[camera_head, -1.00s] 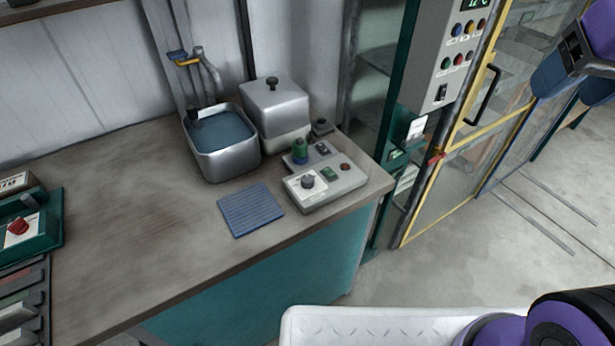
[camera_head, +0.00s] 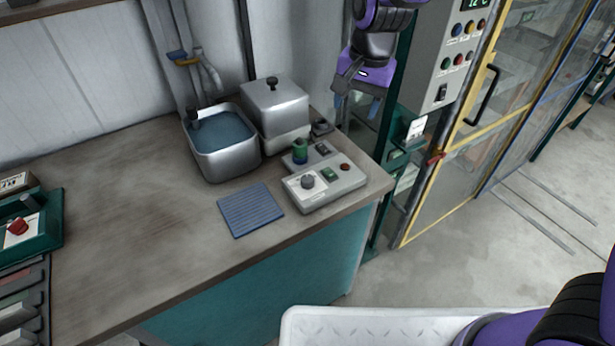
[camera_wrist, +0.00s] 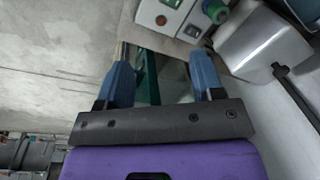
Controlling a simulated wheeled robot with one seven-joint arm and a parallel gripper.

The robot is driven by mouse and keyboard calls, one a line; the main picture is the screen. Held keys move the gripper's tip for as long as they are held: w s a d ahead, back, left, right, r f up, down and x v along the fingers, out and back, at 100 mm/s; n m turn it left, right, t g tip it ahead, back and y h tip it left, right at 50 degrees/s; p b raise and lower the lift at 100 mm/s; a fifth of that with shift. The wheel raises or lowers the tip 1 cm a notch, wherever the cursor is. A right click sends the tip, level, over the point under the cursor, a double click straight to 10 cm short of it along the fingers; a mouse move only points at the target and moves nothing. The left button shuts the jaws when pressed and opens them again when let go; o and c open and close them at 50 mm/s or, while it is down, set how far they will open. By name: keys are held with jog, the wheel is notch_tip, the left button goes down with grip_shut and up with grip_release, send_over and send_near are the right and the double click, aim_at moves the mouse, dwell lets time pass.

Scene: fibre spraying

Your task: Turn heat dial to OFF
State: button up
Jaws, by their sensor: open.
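A grey control box (camera_head: 332,190) sits at the right end of the bench. I cannot read the dial's setting. My gripper (camera_head: 356,106) hangs open and empty, above and behind the box to the right, in front of the glass cabinet. In the wrist view, its two blue fingers (camera_wrist: 163,66) are spread apart. The box (camera_wrist: 165,17) shows partly at the top there, beyond the fingertips, and its dial is not visible.
A green-topped knob (camera_head: 300,151) stands at the box's back corner. A metal basin of water (camera_head: 222,160) and a lidded metal box (camera_head: 276,115) stand behind. A blue ribbed mat (camera_head: 251,210) lies left. A red knob (camera_head: 18,226) is on a green unit far left. The bench middle is clear.

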jog(key=m+h, duration=0.1)
send_near(308, 178)
jog(key=shift+g, duration=0.4)
jog(key=f, duration=0.9)
jog(key=shift+w+a+f, duration=0.15)
jog(key=shift+w+f, duration=0.15)
jog(key=shift+f, duration=0.05)
jog(key=c, duration=0.9)
